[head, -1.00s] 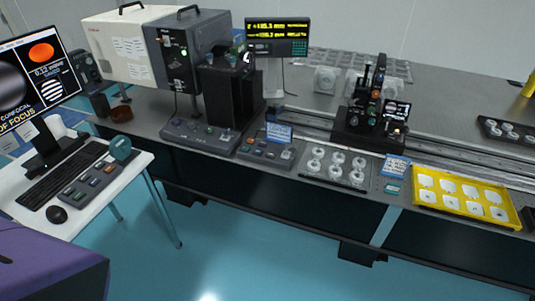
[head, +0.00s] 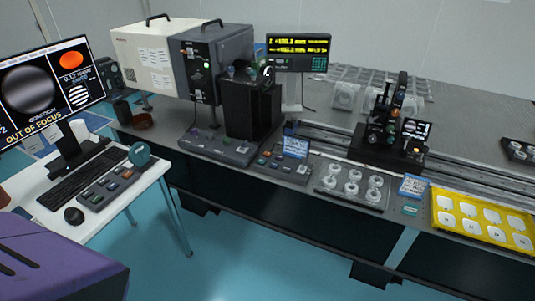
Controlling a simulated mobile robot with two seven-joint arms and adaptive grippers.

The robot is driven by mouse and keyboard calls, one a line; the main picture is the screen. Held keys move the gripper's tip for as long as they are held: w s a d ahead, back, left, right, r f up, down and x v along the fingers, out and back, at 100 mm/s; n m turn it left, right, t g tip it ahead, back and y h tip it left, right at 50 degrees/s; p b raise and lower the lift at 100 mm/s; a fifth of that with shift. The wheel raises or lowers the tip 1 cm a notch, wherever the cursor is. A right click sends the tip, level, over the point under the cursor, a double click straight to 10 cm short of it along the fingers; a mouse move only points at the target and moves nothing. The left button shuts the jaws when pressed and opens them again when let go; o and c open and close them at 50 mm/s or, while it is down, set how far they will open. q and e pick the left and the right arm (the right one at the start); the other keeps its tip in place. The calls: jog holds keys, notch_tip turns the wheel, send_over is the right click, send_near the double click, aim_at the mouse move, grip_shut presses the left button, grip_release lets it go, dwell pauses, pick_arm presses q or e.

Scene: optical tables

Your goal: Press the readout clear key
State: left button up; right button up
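The digital readout (head: 298,45) stands at the back of the long optical table on a pale post, with yellow digits on a black screen. A small keypad (head: 319,64) sits at its lower right corner. Its keys are too small to tell apart, so I cannot tell which one is the clear key. Neither of my grippers is in view.
A grey instrument (head: 236,60) and a black upright unit (head: 262,105) stand left of the readout. A control box (head: 278,163) and a lens tray (head: 340,196) lie along the front edge. A white desk (head: 150,178) with a monitor (head: 50,88) is at left. Blue floor is open in front.

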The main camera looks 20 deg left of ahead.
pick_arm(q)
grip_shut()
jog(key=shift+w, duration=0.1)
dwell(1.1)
